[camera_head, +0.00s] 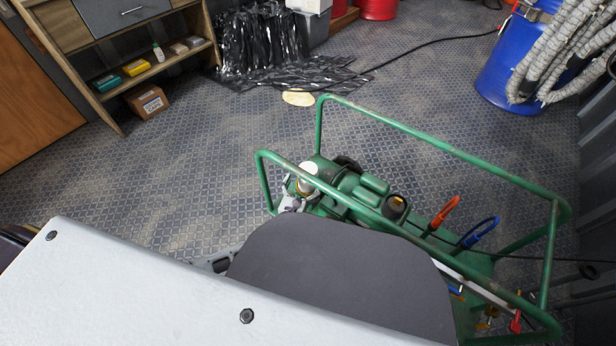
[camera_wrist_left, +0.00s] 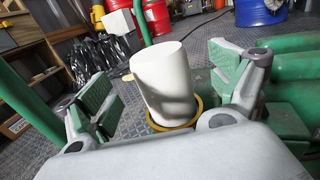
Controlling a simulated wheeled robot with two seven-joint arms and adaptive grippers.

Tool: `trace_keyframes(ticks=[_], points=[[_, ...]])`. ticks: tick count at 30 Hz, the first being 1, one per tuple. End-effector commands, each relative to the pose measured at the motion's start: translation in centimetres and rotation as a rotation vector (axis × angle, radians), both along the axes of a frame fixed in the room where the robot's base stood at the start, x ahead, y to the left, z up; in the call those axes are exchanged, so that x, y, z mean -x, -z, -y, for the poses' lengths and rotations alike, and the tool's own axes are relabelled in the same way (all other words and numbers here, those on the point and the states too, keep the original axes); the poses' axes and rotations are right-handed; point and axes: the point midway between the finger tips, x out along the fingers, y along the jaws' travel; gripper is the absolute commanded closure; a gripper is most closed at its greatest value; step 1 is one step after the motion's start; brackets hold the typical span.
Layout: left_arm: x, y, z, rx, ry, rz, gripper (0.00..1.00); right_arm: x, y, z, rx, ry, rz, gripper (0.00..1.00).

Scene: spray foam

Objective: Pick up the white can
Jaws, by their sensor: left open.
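The white can (camera_wrist_left: 163,78) stands upright, tilted slightly in the left wrist view, with its base inside a yellow ring (camera_wrist_left: 203,106). My left gripper (camera_wrist_left: 168,88) is open, with one green-padded finger on each side of the can. Gaps show between the pads and the can. In the head view my grey arm hides most of this gripper. My right gripper is not in view.
A green tube frame (camera_head: 440,147) surrounds the machine, with orange and blue handles (camera_head: 480,232) inside it. A blue drum (camera_head: 512,75) with hoses stands at the back right. A shelf (camera_head: 150,75) stands at the back left.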

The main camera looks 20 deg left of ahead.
Motion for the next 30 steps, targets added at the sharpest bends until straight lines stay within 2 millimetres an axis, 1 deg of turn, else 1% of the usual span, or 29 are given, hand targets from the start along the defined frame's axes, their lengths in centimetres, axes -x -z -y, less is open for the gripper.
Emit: trace_keyframes(ticks=[1,4,15,19,23,30], points=[[-0.4,0.1,0.0,0.001,0.0,0.0,0.07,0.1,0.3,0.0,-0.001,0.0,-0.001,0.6],[-0.9,0.0,0.1,0.001,0.0,-0.001,0.07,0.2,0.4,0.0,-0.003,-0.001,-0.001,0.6],[-1.0,0.0,0.1,0.0,0.001,-0.001,0.07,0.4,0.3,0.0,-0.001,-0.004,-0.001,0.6],[-1.4,0.0,0.0,0.0,0.0,0.0,0.07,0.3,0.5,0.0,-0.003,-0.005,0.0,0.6],[-2.5,-0.1,0.0,0.0,0.001,0.001,0.07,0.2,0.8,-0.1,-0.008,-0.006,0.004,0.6],[-5.0,-0.2,-0.1,0.0,0.0,0.001,0.07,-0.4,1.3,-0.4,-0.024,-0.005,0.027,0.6]])
